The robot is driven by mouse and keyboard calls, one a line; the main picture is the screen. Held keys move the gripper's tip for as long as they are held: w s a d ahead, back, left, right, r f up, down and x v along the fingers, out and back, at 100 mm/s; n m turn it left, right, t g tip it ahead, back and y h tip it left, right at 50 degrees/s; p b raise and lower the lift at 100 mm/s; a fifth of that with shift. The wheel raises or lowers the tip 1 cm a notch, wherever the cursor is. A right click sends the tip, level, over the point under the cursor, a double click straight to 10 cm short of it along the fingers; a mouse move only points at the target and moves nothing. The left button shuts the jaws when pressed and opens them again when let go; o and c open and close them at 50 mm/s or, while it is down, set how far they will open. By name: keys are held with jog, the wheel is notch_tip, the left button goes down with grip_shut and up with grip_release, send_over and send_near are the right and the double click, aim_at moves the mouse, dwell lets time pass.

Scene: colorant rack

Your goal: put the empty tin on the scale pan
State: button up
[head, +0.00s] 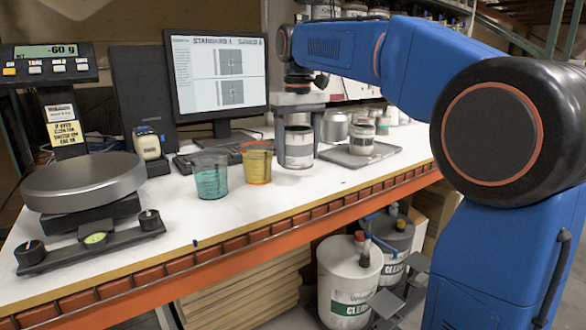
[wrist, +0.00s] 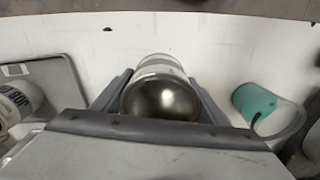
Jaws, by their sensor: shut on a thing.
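The empty tin (head: 299,150), open at the top with a bare metal inside and a pale label, is between the fingers of my gripper (head: 298,122) in the head view. In the wrist view the tin (wrist: 162,97) sits between the two grey fingers of my gripper (wrist: 160,88), which are shut on its sides. It is upright at the bench; I cannot tell whether its base touches the surface. The round grey scale pan (head: 82,182) is bare at the left of the bench, well apart from the tin. The scale display (head: 50,51) reads -60 g.
A yellow cup (head: 257,163) and a teal cup (head: 210,178) stand between the tin and the pan. A grey tray (head: 345,157) with a labelled tin (head: 362,138) is right of my gripper.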

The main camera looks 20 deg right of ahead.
aim_at(298, 167)
jog(key=shift+f, duration=2.4)
jog(key=shift+f, duration=0.1)
jog(key=o, duration=1.1)
jog(key=shift+c, duration=0.2)
notch_tip(298, 167, up, 12)
